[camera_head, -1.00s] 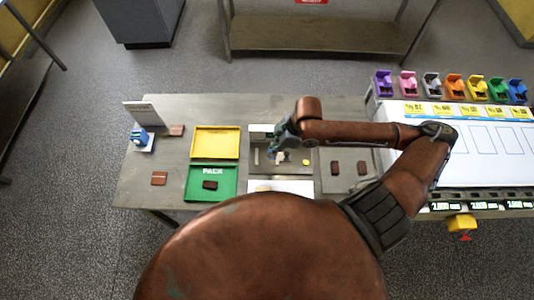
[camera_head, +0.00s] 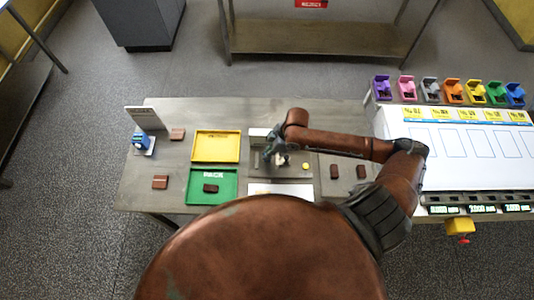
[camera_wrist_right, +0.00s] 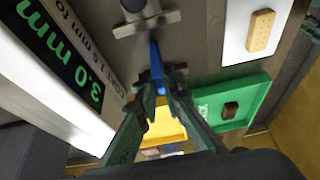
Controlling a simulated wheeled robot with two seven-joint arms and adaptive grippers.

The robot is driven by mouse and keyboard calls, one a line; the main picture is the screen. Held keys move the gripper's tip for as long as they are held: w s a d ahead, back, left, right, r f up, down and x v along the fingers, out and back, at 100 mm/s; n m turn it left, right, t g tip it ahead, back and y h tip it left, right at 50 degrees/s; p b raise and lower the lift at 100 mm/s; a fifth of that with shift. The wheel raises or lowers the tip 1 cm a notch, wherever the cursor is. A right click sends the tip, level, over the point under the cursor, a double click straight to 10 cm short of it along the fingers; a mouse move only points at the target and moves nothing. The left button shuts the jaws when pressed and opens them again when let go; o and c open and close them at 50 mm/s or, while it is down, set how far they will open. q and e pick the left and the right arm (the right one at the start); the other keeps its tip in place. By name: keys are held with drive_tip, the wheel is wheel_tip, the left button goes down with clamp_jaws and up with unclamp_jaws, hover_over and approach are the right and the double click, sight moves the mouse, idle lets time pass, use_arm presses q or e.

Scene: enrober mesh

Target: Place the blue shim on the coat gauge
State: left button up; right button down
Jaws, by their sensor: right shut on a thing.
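The blue shim (camera_wrist_right: 157,68) is a thin blue strip held between the fingertips of my right gripper (camera_wrist_right: 162,85) in the right wrist view. Its far end points at a grey metal fixture (camera_wrist_right: 147,20) with a crossbar and a dark round part, which looks like the coat gauge. I cannot tell whether the shim touches it. In the head view my right gripper (camera_head: 270,157) is over the grey plate (camera_head: 297,172) at the middle of the table, and the shim is too small to make out there. My left gripper is not in view.
A yellow tray (camera_head: 216,131) and a green tray (camera_head: 225,199) stand left of the plate; the green one holds a dark piece. A sign panel (camera_wrist_right: 70,55) reading 3.0 mm stands close beside my gripper. A white board (camera_wrist_right: 234,40) bears a biscuit.

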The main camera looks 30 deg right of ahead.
drive_tip(key=c, duration=2.1)
unclamp_jaws()
drive_tip(key=shift+f, duration=0.1)
drive_tip(key=v, duration=1.2)
drive_tip(key=shift+s, duration=0.1)
